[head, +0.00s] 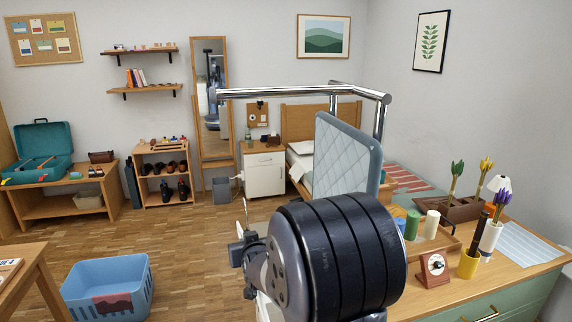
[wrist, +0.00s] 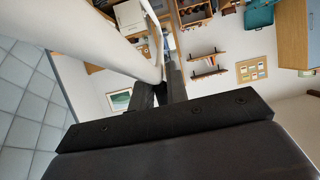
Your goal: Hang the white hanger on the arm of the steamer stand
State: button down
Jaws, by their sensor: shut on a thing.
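The steamer stand's chrome arm (head: 290,93) runs level across the middle of the head view, with its free end at the left. A blue-grey quilted board (head: 345,160) stands below it on the right. My gripper (head: 243,250) is below the arm's left part, largely behind my wrist, so its fingertips are unclear there. In the wrist view my gripper (wrist: 164,82) is shut on the white hanger (wrist: 115,35), whose thick white limb slants to the upper left. In the head view only a thin pale sliver of the hanger (head: 245,210) shows. Its hook is hard to make out.
A desk (head: 545,275) with pots, flowers and a small clock is at the right. A blue basket (head: 108,288) sits on the floor at lower left. A white cabinet (head: 264,175) and a mirror (head: 213,110) stand behind.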

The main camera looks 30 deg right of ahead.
jog(key=s+d+r, duration=0.2)
jog(key=s+r, duration=0.2)
jog(key=r, duration=0.9)
jog(key=s+a+r, duration=0.3)
jog(key=s+r, duration=1.3)
jog(key=r, duration=0.2)
jog(key=w+d+r+p+x, duration=0.1)
jog(key=r+p+x, duration=0.1)
jog(key=x, duration=1.3)
jog(key=shift+w+d+r+m+h, duration=0.25)
jog(key=shift+d+r+m+h, duration=0.1)
jog(key=shift+r+m+h, duration=0.05)
jog(key=c, duration=1.3)
grip_release()
